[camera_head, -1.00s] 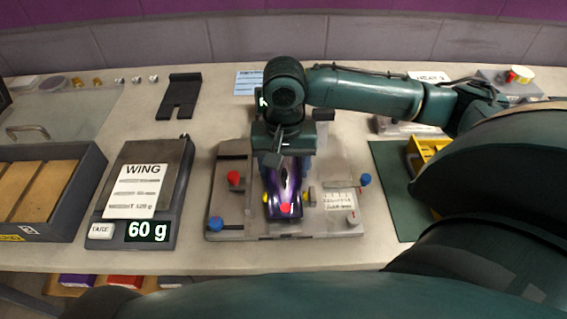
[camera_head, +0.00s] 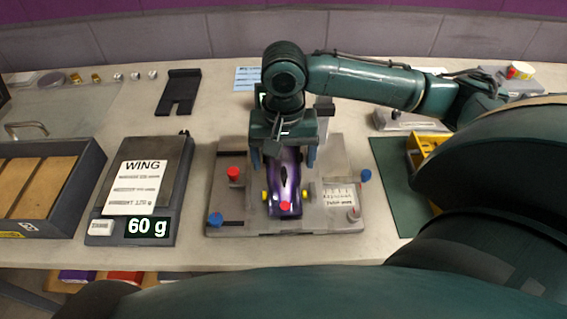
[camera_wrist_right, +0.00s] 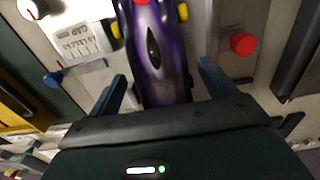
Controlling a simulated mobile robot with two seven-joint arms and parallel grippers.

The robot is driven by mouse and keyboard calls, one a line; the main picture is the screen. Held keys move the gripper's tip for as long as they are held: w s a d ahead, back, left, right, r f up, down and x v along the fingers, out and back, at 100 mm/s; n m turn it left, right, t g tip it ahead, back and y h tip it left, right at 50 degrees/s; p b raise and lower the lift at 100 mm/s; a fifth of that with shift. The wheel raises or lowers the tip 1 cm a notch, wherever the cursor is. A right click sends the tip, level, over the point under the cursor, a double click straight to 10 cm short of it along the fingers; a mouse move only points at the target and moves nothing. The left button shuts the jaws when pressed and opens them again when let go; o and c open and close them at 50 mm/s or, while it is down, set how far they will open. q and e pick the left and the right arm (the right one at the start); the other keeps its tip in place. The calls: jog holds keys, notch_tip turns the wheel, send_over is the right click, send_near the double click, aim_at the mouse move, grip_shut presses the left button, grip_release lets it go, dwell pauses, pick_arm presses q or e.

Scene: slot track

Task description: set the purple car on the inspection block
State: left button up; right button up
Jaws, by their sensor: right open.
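The purple car (camera_head: 284,187) lies on the grey block fixture (camera_head: 232,204) at the middle of the bench, its long side pointing toward me. Yellow pegs stand at both its sides and a red one is at its near end. I take this fixture as the inspection block; its label is too small to read. My right gripper (camera_head: 283,160) is open at the car's far end. In the right wrist view the car (camera_wrist_right: 160,60) lies between the spread fingers of the gripper (camera_wrist_right: 160,74), with a gap on each side. My left gripper is out of view.
A scale (camera_head: 185,165) reading 60 g stands left of the fixture. A grey crate with tan blocks (camera_head: 93,165) is further left. A green mat (camera_head: 389,180) and yellow bin (camera_head: 420,143) are at right. A black slotted plate (camera_head: 178,93) lies behind the scale.

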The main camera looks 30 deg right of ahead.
aim_at(284, 162)
notch_tip(284, 162, up, 11)
jog(key=p, duration=0.1)
jog(key=shift+f, duration=0.1)
dwell(0.6)
